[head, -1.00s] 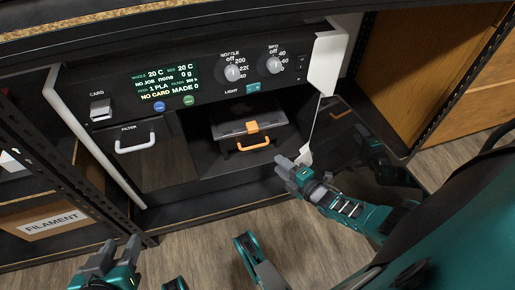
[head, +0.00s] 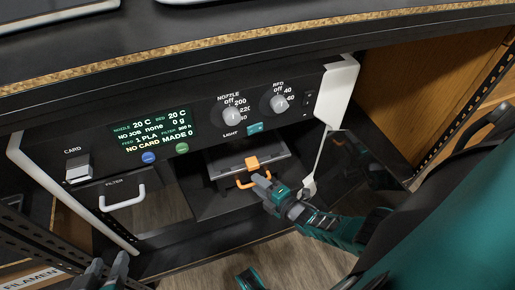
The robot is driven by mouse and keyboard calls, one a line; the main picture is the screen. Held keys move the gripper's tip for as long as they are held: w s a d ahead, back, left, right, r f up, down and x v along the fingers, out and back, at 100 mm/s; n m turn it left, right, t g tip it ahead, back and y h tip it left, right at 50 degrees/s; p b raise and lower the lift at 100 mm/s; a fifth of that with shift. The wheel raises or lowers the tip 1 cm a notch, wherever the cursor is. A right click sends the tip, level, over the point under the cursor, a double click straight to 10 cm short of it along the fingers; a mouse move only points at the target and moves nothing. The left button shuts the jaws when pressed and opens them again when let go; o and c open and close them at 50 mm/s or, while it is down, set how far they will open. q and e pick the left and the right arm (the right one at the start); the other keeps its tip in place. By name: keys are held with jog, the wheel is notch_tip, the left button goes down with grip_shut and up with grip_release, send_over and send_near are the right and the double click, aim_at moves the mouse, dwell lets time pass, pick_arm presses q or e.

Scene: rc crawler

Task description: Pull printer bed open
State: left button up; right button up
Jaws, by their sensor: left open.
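The printer (head: 205,92) is a dark machine with white trim, set under a shelf. Its bed (head: 238,164) is a dark plate inside the open chamber, with an orange clip (head: 252,163) and an orange loop handle (head: 241,183) at its front. My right gripper (head: 262,184) reaches in from the right, its fingertips at the right end of the handle and partly covering it. I cannot tell whether the fingers touch or enclose the handle. My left gripper (head: 107,270) is open and low at the bottom left, away from the printer.
A dark glossy door (head: 352,165) stands open to the right of the chamber. A white filament drawer handle (head: 122,198) is left of the chamber. Knobs (head: 231,111) and a screen sit above. A shelf edge (head: 260,50) overhangs the printer. Wood floor (head: 205,262) lies in front.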

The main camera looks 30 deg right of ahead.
grip_shut()
dwell(0.4)
dwell(0.4)
